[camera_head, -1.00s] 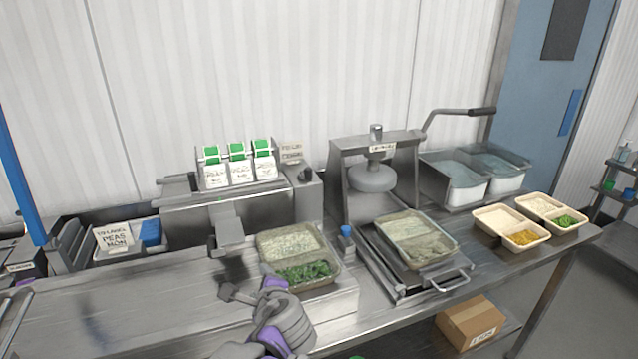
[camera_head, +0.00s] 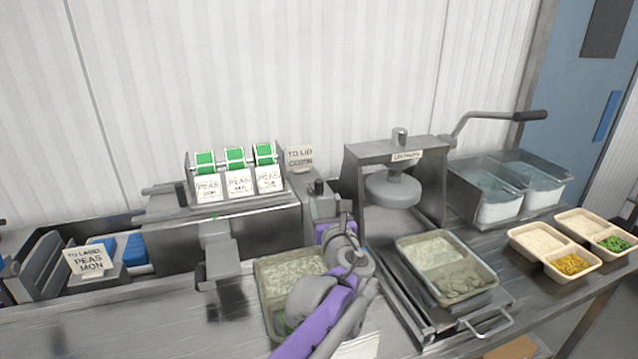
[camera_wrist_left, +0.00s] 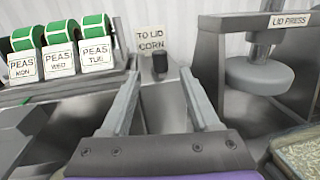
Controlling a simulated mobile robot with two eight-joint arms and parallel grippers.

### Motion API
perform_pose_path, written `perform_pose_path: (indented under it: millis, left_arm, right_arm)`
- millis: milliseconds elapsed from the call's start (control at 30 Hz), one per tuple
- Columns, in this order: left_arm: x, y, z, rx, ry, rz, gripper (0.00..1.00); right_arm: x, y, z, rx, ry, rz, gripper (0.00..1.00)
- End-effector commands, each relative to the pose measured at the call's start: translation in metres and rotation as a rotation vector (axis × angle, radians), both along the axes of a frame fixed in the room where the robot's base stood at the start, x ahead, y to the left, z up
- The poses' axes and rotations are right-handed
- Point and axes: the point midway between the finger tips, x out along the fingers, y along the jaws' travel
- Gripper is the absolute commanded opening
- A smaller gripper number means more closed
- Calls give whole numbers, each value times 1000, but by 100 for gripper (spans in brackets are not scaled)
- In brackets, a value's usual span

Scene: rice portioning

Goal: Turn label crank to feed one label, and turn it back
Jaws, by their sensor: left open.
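The label machine (camera_head: 222,215) stands at the back with three green-and-white label rolls (camera_head: 235,158) on top. The label crank's dark knob (camera_head: 319,187) stands up from the grey housing at the machine's right end. The knob (camera_wrist_left: 160,63) also shows in the left wrist view, ahead of the fingers and about midway between them. My left gripper (camera_head: 336,228) is in front of that housing, open and empty, with its fingers spread apart (camera_wrist_left: 158,80). I see no contact with the knob. The crank's lower part is partly hidden. My right gripper is not in view.
The lid press (camera_head: 395,160) stands close to the right of the crank, with a filled tray (camera_head: 445,268) in front of it. Another tray (camera_head: 272,270) lies under my left arm. A "TO LID CORN" card (camera_head: 299,158) stands behind the crank.

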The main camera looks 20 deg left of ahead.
Motion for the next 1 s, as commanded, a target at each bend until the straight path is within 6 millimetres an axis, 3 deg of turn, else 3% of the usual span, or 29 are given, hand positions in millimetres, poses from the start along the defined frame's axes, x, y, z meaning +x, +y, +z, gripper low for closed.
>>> perform_pose_path:
  millis: [200, 400, 600, 867, 1000]
  left_arm:
    - [40, 20, 1, -1, 0, 3, 62]
    - [67, 32, 1, -1, 0, 2, 62]
    - [78, 37, 0, -2, 0, 0, 62]
    - [79, 37, 0, -2, 0, 0, 62]
    - [79, 37, 0, -2, 0, 0, 37]
  right_arm:
    - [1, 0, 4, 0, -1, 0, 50]
    - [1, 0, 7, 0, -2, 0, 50]
    - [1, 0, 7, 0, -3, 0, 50]
    - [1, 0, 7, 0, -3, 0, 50]
    - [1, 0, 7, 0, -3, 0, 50]
